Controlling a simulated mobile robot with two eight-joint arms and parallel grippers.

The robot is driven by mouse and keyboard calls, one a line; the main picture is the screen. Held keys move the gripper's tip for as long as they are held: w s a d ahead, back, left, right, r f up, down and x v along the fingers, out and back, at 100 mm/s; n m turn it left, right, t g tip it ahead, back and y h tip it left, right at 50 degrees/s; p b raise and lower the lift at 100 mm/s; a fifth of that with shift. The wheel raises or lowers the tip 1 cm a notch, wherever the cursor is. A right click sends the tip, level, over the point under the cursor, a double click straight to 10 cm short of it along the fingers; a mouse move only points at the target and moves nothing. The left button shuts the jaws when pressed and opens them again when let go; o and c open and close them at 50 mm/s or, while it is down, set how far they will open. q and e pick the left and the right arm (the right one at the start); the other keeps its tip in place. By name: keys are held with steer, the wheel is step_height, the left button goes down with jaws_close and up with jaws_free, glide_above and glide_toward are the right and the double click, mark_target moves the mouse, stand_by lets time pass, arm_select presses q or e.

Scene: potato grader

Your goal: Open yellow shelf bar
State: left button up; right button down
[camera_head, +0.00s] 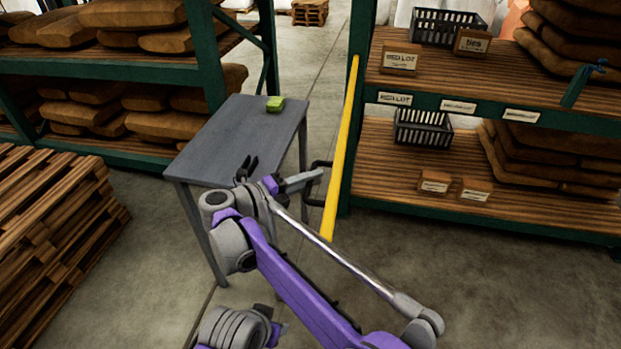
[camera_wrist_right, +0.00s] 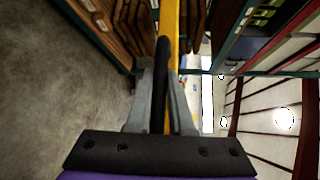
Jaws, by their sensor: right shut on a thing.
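The yellow shelf bar (camera_head: 341,150) slants from beside the green post of the right shelf down toward me, and its near end hangs in the open over the floor. Its black handle (camera_head: 310,200) sticks out on the bar's left side. My right gripper (camera_head: 312,178) is shut on this handle. In the right wrist view the black handle (camera_wrist_right: 162,75) lies between the two grey fingers of the gripper (camera_wrist_right: 160,100), with the yellow bar (camera_wrist_right: 170,30) just beyond. My left gripper is not clearly seen in either view.
A grey table (camera_head: 225,140) with a small green object (camera_head: 275,103) stands left of the bar. The right shelf (camera_head: 470,195) holds crates, boxes and sacks. A pallet stack (camera_head: 50,225) stands at left. The floor at lower right (camera_head: 480,280) is clear.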

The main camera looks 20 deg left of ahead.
steer(key=shift+s+f, duration=0.15)
steer(key=c, duration=1.1)
jaws_free()
steer(key=shift+c, duration=0.2)
steer(key=o, duration=0.3)
steer(key=shift+s, duration=0.2)
steer(key=shift+o, duration=0.2)
steer(key=shift+w, duration=0.15)
